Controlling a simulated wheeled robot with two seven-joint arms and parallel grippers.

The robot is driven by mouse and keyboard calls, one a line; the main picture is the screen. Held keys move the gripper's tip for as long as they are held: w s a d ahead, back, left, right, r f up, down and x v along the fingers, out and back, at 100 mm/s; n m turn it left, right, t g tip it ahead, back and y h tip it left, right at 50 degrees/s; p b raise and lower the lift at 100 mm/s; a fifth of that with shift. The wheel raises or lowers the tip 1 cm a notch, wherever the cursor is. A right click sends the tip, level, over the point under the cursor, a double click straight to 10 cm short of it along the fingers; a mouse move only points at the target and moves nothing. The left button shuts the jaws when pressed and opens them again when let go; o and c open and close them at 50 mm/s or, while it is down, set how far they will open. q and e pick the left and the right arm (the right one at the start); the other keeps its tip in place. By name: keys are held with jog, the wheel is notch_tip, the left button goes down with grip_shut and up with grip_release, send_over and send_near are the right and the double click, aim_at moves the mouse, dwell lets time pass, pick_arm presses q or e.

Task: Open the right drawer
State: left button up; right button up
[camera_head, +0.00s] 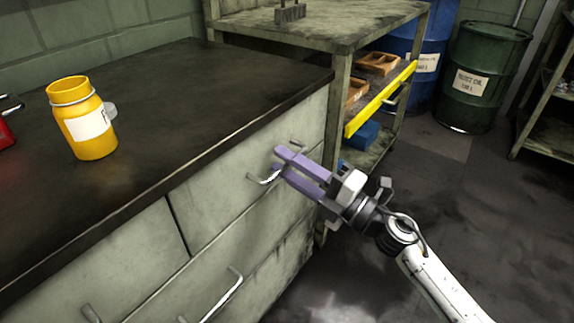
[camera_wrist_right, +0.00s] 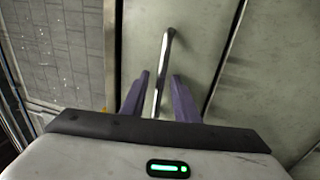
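The right drawer (camera_head: 235,190) is the upper right front of the grey-green cabinet, under the dark worktop, and looks closed. Its metal bar handle (camera_head: 262,180) is partly covered by my right gripper. My right gripper (camera_head: 278,162) has purple fingers, spread apart, at the handle. In the right wrist view the handle (camera_wrist_right: 160,75) runs between the two open fingers (camera_wrist_right: 160,95), with a visible gap on the right side; I cannot tell if the left finger touches it. My left gripper is out of view.
A yellow jar (camera_head: 88,140) with a white label stands on the worktop (camera_head: 170,90). A shelf unit with a yellow-fronted tray (camera_head: 380,100) stands just right of the cabinet. Oil drums (camera_head: 478,80) are behind. The floor on the right is clear.

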jog(key=shift+w+a, duration=0.15)
grip_shut()
